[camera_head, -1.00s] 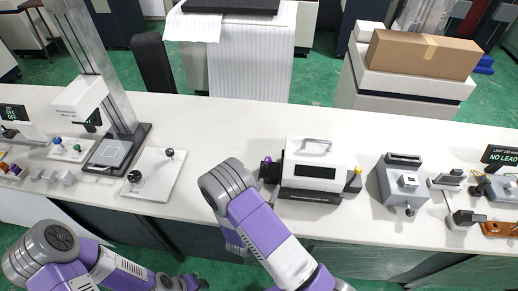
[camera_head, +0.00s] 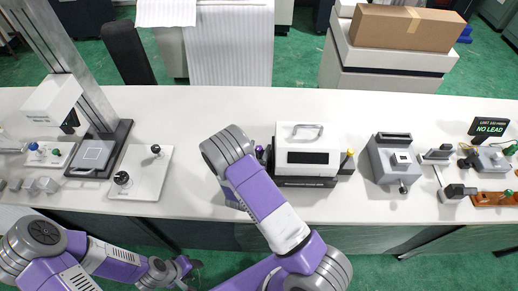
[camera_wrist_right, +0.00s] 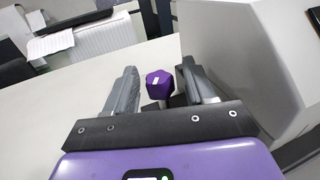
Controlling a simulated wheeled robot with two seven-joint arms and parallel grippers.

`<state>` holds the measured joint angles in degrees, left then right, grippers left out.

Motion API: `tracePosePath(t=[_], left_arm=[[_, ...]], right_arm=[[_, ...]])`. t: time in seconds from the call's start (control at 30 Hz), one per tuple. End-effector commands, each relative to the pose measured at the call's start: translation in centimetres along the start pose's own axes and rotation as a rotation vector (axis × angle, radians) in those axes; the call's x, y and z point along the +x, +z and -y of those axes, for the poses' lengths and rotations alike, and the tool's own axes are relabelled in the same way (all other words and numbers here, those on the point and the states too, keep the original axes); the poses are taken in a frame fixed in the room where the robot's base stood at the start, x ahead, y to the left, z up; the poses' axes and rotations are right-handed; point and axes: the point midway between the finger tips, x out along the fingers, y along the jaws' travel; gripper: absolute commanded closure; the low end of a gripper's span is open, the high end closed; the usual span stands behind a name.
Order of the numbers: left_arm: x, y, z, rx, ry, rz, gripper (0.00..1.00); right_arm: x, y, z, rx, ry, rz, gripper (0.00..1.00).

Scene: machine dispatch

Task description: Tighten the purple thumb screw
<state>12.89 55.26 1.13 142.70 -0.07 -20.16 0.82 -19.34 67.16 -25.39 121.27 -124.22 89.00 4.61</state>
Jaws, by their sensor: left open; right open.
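The purple thumb screw (camera_head: 259,152) sticks out at the left side of the white machine (camera_head: 309,162) on the bench. In the right wrist view, the purple screw head (camera_wrist_right: 160,84) sits between the two fingertips of my right gripper (camera_wrist_right: 158,88). That gripper is open, with a visible gap on both sides of the screw head. In the head view my right gripper is hidden behind its own arm. My left gripper (camera_head: 187,267) is open and empty at the lower left, in front of the bench, well away from the screw.
The white machine's wall (camera_wrist_right: 225,70) stands close to the right finger. A yellow-topped knob (camera_head: 349,156) is on the machine's far right side. A white plate with black knobs (camera_head: 140,172) lies to the left, and a grey device (camera_head: 390,160) to the right. The bench behind is clear.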

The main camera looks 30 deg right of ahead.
Motion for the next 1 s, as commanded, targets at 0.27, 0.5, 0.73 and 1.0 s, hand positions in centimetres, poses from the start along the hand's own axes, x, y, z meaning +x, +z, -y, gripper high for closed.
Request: tracePosePath(t=[0.27, 0.5, 0.73, 1.0], left_arm=[[0.00, 0.01, 0.00, 0.000, 0.000, 0.000, 0.51], [0.00, 0.01, -0.01, 0.000, 0.000, 0.000, 0.51], [0.14, 0.00, 0.05, 0.000, 0.000, 0.000, 0.51], [0.95, -0.04, 0.35, 0.000, 0.000, 0.000, 0.51]], right_arm=[[0.01, 0.00, 0.00, 0.000, 0.000, 0.000, 0.58], [-0.01, 0.00, 0.01, 0.000, 0.000, 0.000, 0.95], [-0.02, -0.03, -0.02, 0.002, -0.018, 0.000, 0.95], [-0.03, -0.16, -0.16, 0.004, -0.139, 0.001, 0.95]])
